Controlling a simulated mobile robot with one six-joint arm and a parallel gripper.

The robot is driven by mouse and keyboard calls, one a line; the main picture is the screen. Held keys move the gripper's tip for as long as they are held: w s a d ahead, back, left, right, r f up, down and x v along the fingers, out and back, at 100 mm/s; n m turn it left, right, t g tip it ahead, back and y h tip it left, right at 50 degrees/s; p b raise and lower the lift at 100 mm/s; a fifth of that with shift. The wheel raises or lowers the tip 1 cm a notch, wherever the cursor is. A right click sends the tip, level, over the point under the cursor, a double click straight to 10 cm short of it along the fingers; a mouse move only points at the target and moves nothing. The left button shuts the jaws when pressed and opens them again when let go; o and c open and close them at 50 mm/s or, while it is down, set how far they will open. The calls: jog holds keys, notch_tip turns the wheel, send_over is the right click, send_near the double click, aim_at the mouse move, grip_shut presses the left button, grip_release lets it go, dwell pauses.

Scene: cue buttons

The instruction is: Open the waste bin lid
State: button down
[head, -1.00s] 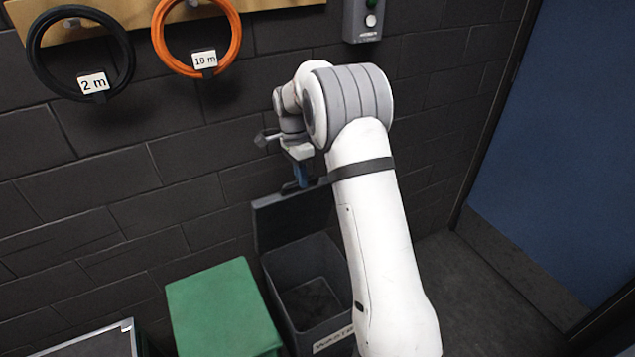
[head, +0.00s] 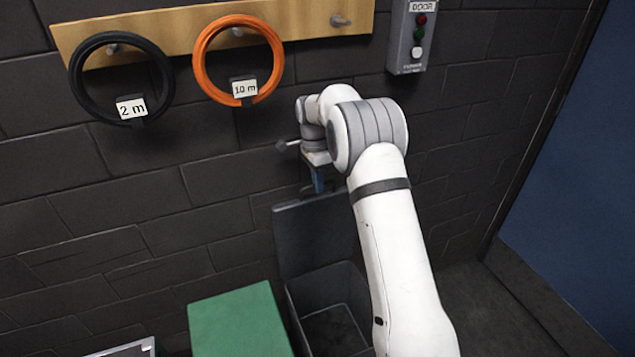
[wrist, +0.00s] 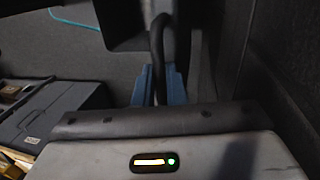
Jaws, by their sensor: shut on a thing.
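The waste bin (head: 295,305) stands against the dark wall, its open top showing an empty-looking inside. Its dark lid (head: 312,236) stands raised, about upright, along the bin's back side near the wall. My gripper (head: 318,186) is at the lid's upper edge, its blue fingers pointing down. In the wrist view my blue fingers (wrist: 158,88) are closed around a dark bar, which looks like the lid's handle or edge (wrist: 157,55). My arm hides the right part of the bin and lid.
A green box (head: 240,322) stands left of the bin. A black cable coil (head: 76,75) and an orange one (head: 201,65) hang on a wooden rail above. A door button panel (head: 410,38) is on the wall, and a blue door (head: 575,170) is at right.

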jog(key=c, duration=1.9)
grip_release()
jog(key=shift+d+f, duration=0.3)
jog(key=o, duration=0.3)
jog(key=shift+w+d+f, duration=0.1)
jog(key=shift+w, duration=0.2)
jog(key=shift+o, duration=0.6)
jog(key=shift+s, duration=0.1)
jog(key=shift+s+a+r, duration=0.1)
jog(key=shift+a+r, duration=0.1)
jog(key=shift+r, duration=0.05)
jog(key=shift+r, duration=0.3)
jog(key=s+b+v, duration=0.1)
jog(key=v, duration=0.8)
jog(key=shift+s+d+r, duration=0.3)
jog(key=shift+s, duration=0.05)
jog(key=shift+r, duration=0.1)
